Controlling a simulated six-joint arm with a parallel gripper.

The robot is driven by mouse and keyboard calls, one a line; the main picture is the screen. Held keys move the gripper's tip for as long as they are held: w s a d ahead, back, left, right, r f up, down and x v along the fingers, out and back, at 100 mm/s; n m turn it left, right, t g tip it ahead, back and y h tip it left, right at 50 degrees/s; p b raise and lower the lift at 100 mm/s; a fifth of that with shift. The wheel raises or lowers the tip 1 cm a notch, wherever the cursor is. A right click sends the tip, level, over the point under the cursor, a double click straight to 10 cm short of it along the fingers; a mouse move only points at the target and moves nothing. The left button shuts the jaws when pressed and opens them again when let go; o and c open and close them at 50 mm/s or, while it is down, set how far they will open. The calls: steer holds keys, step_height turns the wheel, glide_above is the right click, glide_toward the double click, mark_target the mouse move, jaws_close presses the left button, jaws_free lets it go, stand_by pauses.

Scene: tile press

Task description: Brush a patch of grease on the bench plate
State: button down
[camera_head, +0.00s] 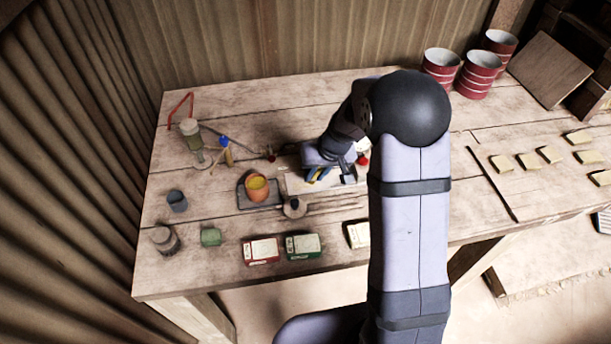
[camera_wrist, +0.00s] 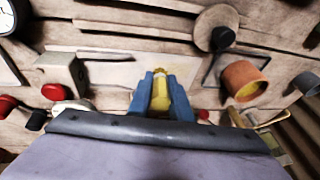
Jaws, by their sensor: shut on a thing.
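My gripper (camera_wrist: 160,92) has blue fingers and is shut on a yellow-handled brush (camera_wrist: 160,102). The brush points away from the wrist, its tip over or on the pale bench plate (camera_wrist: 110,72); I cannot tell whether it touches. In the head view my gripper (camera_head: 318,174) is low over the plate (camera_head: 296,188), and the arm hides much of that area and the brush.
A dark tray (camera_head: 243,200) lies under the pot. A round dark-knobbed item (camera_head: 294,208) stands near the plate. Red and green cartons (camera_head: 261,250) (camera_head: 302,246) lie at the front edge. Red cans (camera_head: 482,75) stand at back right. A red-knobbed metal block (camera_wrist: 62,72) is left of my gripper.

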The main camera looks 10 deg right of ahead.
steer(key=shift+d, duration=0.9)
steer(key=shift+a+r+p, duration=0.1)
steer(key=shift+a+p, duration=0.25)
steer(key=shift+a, duration=0.1)
steer(key=shift+a+p, duration=1.8)
steer(key=shift+a, duration=1.6)
steer(key=shift+w+p, duration=0.6)
steer(key=shift+d+f+b, duration=0.25)
steer(key=shift+d+b, duration=0.2)
steer(key=shift+b, duration=0.25)
steer(key=shift+d+b, duration=1.75)
steer(key=shift+d, duration=1.65)
steer(key=shift+a+r, duration=0.25)
steer(key=shift+a, duration=0.15)
steer(key=shift+s+a+p, duration=0.1)
steer(key=shift+a+p, duration=1.05)
steer(key=shift+a, duration=2.3)
step_height(320, 180, up, 2)
steer(key=shift+r+p, duration=0.15)
steer(key=shift+p, duration=0.5)
step_height(320, 180, up, 6)
steer(key=p, duration=0.4)
steer(key=shift+f, duration=0.2)
steer(key=shift+w+r+p, duration=0.2)
steer(key=shift+p, duration=0.7)
